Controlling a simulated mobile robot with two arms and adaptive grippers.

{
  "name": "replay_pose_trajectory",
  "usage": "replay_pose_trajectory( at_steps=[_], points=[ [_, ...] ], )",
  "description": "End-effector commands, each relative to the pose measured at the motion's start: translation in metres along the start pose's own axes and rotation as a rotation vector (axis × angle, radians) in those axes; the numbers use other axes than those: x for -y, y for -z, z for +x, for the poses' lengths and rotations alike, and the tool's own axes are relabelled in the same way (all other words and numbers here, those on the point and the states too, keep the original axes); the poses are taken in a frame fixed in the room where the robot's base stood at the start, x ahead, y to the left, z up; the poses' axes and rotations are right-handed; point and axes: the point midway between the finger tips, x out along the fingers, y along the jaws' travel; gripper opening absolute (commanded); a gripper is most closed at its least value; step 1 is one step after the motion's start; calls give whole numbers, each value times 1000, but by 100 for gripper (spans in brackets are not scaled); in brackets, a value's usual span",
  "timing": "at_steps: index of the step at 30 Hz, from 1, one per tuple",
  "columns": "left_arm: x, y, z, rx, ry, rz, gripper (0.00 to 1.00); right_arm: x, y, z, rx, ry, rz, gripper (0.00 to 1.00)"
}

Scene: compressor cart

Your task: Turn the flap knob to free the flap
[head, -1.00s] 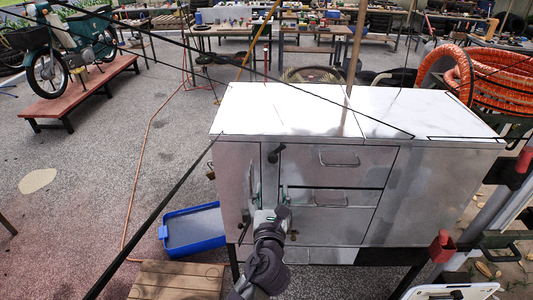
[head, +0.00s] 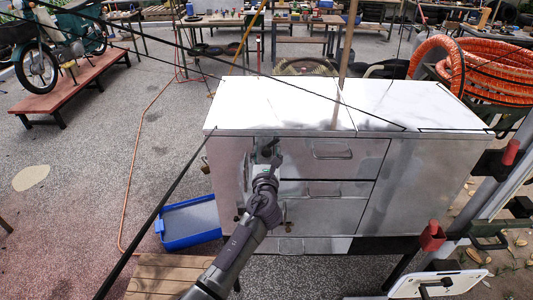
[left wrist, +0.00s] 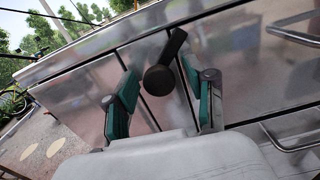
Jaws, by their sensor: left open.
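The flap knob (left wrist: 160,80) is a dark round knob with a dark lever slanting up to the right, on the cabinet's metal front. My left gripper (left wrist: 158,70) is open, its green-padded fingers on either side of the knob. No grip on the knob is visible. In the head view, my left gripper (head: 266,150) is at the upper left of the metal cabinet (head: 415,180), just under the white top, and mostly hides the knob. I cannot tell the flap's outline. My right gripper is not in view.
A drawer handle (head: 333,156) sits right of my left gripper. A blue tray (head: 190,222) lies on the floor left of the cabinet, near a wooden pallet (head: 165,275). An orange coiled hose (head: 490,75) is at the right. Floor at the left is mostly clear.

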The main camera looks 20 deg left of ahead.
Motion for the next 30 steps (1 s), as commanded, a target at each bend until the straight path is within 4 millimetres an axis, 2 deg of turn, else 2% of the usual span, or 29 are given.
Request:
replay_pose_trajectory(
  at_steps=[3, 13, 23, 30],
  points=[
    [0, 0, 0, 0, 0, 0, 55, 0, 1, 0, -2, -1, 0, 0],
    [0, -1, 0, 1, -1, 0, 0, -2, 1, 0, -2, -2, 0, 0],
    [0, -2, 0, 4, -1, -19, 0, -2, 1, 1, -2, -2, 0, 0],
    [-1, -2, 1, 7, -2, -131, 0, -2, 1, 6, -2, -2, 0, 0]
  ],
)
